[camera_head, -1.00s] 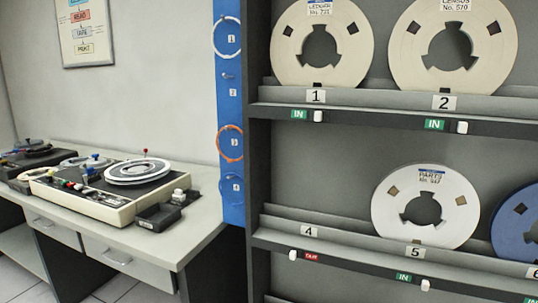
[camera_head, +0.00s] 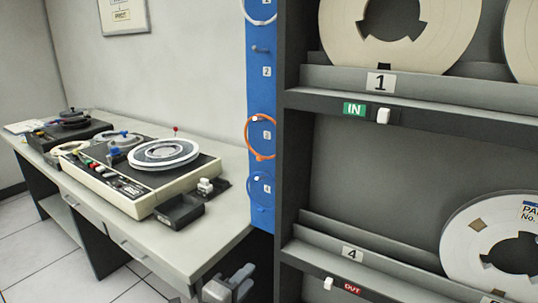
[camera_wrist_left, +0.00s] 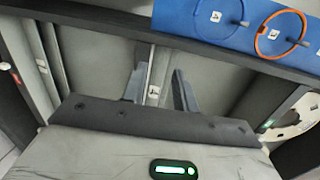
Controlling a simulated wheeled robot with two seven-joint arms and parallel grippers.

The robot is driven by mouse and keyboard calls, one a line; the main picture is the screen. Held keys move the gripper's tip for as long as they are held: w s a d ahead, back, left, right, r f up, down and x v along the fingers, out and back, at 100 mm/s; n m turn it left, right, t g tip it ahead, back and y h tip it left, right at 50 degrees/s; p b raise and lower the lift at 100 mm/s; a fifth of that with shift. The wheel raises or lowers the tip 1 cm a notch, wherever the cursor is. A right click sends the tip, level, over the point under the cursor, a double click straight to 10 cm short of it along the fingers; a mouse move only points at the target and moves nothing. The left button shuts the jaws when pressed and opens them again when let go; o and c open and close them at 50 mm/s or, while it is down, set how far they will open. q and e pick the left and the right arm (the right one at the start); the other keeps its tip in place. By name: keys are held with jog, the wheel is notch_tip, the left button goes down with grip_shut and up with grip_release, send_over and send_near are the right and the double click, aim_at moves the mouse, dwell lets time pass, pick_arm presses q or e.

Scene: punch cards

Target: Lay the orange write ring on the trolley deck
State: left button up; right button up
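The orange write ring (camera_head: 262,158) hangs on a peg at position 3 of the blue board (camera_head: 262,215). In the left wrist view the ring (camera_wrist_left: 258,44) hangs at the upper right, apart from my fingers. My left gripper (camera_head: 231,285) shows at the bottom of the head view, below and left of the ring, in front of the desk's right end. In the left wrist view the two fingers of the left gripper (camera_wrist_left: 158,78) are spread with nothing between them. My right gripper is not in view. I see no trolley deck.
A blue ring (camera_head: 250,190) hangs below the orange one and a white ring (camera_head: 261,22) above. The desk (camera_head: 215,232) with tape equipment (camera_head: 130,190) is at left. The dark shelf rack (camera_head: 294,160) with reels stands close on the board's right.

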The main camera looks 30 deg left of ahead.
pick_arm(q)
jog(key=w+a+r+m+t, duration=0.1)
jog(key=w+a+r+m, duration=0.15)
jog(key=r+m, duration=0.25)
jog(key=w+a+r+m+t, duration=0.2)
jog(key=w+r+m, duration=0.1)
jog(key=r+m, duration=0.2)
jog(key=m+t+h+p, duration=0.1)
jog(key=m, duration=0.7)
send_near(258, 159)
jog(key=shift+f+p+x, duration=0.1)
jog(key=shift+p+x, duration=0.35)
jog(key=shift+x, duration=1.6)
jog(key=shift+f+p+x, duration=0.15)
jog(key=shift+p+x, duration=0.3)
jog(key=shift+x, duration=1.6)
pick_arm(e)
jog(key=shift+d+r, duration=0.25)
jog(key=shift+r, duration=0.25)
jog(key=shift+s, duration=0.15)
pick_arm(q)
grip_shut()
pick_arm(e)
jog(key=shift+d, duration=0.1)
pick_arm(q)
jog(key=shift+r, duration=0.2)
